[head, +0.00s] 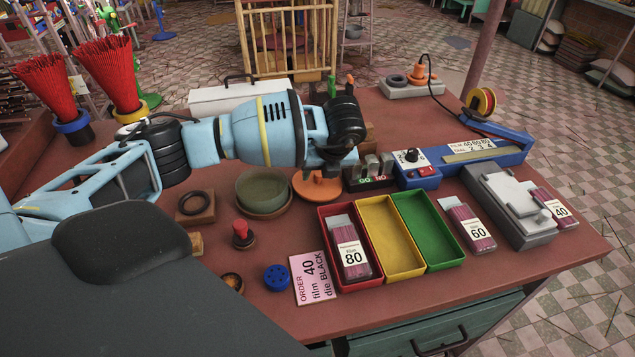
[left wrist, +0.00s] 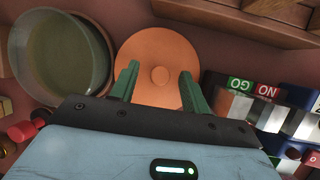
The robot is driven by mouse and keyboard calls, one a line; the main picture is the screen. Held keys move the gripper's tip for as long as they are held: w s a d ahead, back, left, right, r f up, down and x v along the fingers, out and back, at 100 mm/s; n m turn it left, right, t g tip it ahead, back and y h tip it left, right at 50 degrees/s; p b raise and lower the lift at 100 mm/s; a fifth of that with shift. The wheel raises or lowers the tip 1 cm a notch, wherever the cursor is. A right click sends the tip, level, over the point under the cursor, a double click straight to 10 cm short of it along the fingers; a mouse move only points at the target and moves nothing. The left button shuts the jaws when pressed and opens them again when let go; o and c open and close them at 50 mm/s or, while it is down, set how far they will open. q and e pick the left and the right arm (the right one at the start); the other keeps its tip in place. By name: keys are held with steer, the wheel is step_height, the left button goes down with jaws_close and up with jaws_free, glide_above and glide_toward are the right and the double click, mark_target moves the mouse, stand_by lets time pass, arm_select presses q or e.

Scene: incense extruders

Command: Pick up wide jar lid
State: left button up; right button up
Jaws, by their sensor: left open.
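The wide jar lid (head: 317,189) is an orange disc with a small central knob, lying on the red-brown table just right of the green bowl-like jar (head: 262,190). In the left wrist view the lid (left wrist: 158,48) shows almost whole, with the jar (left wrist: 62,50) at its left. My left gripper (head: 330,168) hangs over the lid. In the left wrist view its two green fingers (left wrist: 157,85) are apart, one on each side of the knob, with nothing between them touching. The height gap to the lid is hard to judge. My right gripper is not in view.
A GO/NO block (left wrist: 238,84) stands close right of the lid. Red, yellow (head: 388,238) and green trays lie in front, with a pink order card (head: 313,278). A blue die disc (head: 277,277) and red-knobbed piece (head: 242,234) lie nearer the front left.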

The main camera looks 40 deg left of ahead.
arm_select(q)
jaws_close()
steer(key=shift+r, duration=0.1)
